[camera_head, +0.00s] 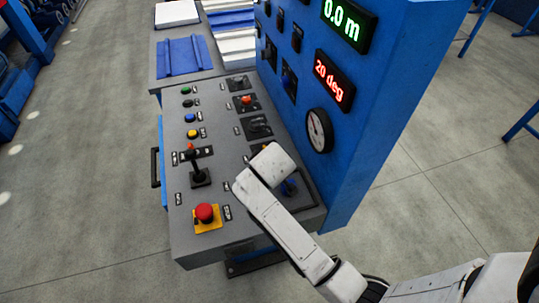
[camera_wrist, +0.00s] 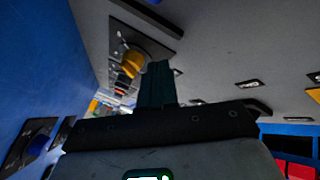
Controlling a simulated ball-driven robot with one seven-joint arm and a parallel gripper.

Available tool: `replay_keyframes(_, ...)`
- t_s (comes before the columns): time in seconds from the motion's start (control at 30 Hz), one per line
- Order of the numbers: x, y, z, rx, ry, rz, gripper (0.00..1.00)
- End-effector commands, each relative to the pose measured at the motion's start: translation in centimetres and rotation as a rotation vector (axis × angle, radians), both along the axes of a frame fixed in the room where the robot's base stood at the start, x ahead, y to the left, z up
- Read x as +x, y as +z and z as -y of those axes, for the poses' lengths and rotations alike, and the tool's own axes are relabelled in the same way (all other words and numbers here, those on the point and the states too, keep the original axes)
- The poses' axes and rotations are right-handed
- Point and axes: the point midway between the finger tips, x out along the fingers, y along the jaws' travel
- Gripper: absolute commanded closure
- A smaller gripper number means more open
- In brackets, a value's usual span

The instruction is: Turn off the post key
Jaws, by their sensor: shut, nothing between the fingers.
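The control console (camera_head: 222,160) slopes below a blue upright post (camera_head: 372,110). In the head view my white arm covers part of the console's right side and hides my fingers. In the wrist view my gripper (camera_wrist: 157,82) is shut and empty, beside an orange-yellow knob (camera_wrist: 133,64) on a dark square plate. I cannot tell whether they touch.
A red emergency button (camera_head: 205,212) on a yellow base and a black lever (camera_head: 199,176) stand left of my arm. Coloured push buttons line the console's left side. The post carries two lit displays (camera_head: 334,80) and a round gauge (camera_head: 319,130). Open floor lies left.

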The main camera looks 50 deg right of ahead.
Motion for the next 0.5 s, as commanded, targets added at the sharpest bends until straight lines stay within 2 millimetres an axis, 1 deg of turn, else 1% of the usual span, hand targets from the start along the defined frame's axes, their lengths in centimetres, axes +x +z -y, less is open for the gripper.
replay_keyframes(0.07, 0.7, -1.3, 0.7, 0.001, -0.002, -0.001, 1.0)
replay_keyframes(0.2, 1.1, -1.0, 2.7, 0.0, -0.003, 0.002, 1.0)
replay_keyframes(0.3, 1.3, -1.1, 3.7, 0.001, -0.002, 0.002, 1.0)
replay_keyframes(0.5, 1.4, -1.2, 4.5, 0.0, -0.001, 0.0, 1.0)
